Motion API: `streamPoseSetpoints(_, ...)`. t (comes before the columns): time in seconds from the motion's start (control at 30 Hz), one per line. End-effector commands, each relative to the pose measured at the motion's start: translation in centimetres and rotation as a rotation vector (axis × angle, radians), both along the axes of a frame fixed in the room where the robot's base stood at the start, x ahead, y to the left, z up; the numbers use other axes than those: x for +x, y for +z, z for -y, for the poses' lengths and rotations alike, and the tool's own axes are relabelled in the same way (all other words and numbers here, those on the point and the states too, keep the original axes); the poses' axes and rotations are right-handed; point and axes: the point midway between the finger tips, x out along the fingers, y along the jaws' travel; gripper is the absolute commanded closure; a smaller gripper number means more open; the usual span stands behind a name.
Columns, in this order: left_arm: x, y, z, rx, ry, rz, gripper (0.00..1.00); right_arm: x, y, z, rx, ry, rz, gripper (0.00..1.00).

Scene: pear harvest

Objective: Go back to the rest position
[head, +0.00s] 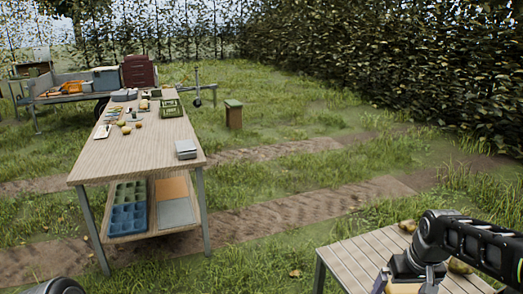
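My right gripper (408,284) is at the bottom right, over the slatted wooden table (345,262). Its two fingers are spread apart, with a tan surface (403,288) showing between and below them. The bottom edge of the picture cuts off the fingertips. Yellowish pears (459,266) lie beside and behind the gripper on the slatted table, partly hidden by my arm. My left gripper is not in view; only a grey rounded part of mine shows at the bottom left corner.
A long wooden table (105,160) at the left holds pears, a green crate (171,108) and a grey box (186,149). Blue bins (127,218) sit on its lower shelf. A loaded trailer (72,97), a small wooden post box (233,114) and hedges stand behind. Grass between the tables is open.

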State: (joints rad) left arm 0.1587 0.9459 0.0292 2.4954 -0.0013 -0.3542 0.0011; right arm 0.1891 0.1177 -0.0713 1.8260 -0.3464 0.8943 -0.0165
Motion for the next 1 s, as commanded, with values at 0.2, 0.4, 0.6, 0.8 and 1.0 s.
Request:
streamPoseSetpoints(0.2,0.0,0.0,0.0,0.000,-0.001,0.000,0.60,2.5,-1.4,-1.8,0.033,0.000,0.118,0.00)
streamPoseSetpoints(0.4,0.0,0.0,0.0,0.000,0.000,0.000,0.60,4.4,-6.1,-6.1,0.102,0.008,0.206,0.00)
streamPoseSetpoints(0.6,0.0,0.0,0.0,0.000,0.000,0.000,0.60,3.2,-14.6,-13.2,0.205,0.000,0.231,0.00)
streamPoseSetpoints(0.8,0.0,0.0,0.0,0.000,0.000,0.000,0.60,-5.0,-25.2,-21.7,0.307,-0.033,0.142,0.00)
streamPoseSetpoints(1.0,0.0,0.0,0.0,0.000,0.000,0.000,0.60,-16.1,-31.2,-27.1,0.358,-0.034,-0.044,0.00)
